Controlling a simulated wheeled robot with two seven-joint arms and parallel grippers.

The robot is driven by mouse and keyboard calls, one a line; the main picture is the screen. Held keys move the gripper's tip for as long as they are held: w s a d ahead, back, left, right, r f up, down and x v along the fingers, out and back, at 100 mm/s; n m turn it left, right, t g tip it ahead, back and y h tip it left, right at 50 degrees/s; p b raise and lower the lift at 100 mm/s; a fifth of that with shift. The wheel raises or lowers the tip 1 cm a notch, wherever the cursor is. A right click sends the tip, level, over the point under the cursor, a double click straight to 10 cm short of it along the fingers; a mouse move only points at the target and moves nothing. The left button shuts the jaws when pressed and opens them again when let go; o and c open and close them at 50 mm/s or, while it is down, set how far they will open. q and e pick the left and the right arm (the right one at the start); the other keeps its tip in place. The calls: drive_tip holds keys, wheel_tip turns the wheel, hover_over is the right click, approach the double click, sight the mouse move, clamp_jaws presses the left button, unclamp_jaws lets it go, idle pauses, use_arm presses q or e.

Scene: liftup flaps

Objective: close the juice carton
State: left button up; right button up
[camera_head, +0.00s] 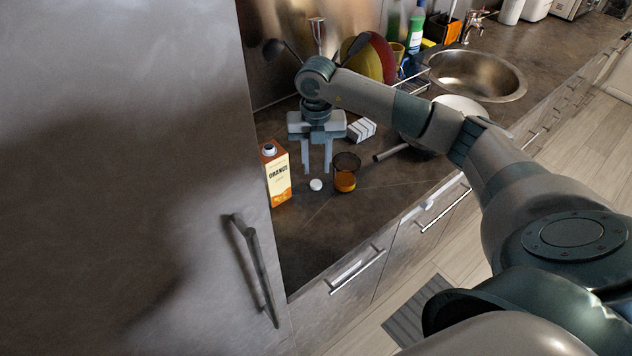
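The orange juice carton (277,178) stands upright at the left end of the dark countertop, close to the tall grey cabinet. Its spout (269,150) on top shows a pale round shape. A small white cap (316,185) lies on the counter to the right of the carton. My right gripper (317,171) points down with its two fingers apart and nothing between them. It is above and just behind the cap, right of the carton. My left gripper does not show.
A glass with orange juice (345,180) stands right of the cap. A striped box (361,130), a pan (420,138) with its handle, a dish rack with plates (371,60) and a sink (470,76) lie farther right. The tall cabinet (130,170) bounds the left side. The front counter is clear.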

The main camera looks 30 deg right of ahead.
sight(316, 183)
drive_tip(key=shift+f+p, duration=0.35)
drive_tip(key=shift+p, duration=0.15)
wheel_tip(316, 183, down, 4)
drive_tip(key=shift+s+a+r+p, duration=0.1)
drive_tip(key=shift+p, duration=0.95)
drive_tip(key=shift+f, duration=0.35)
drive_tip(key=shift+c, duration=0.2)
drive_tip(key=c, duration=0.6)
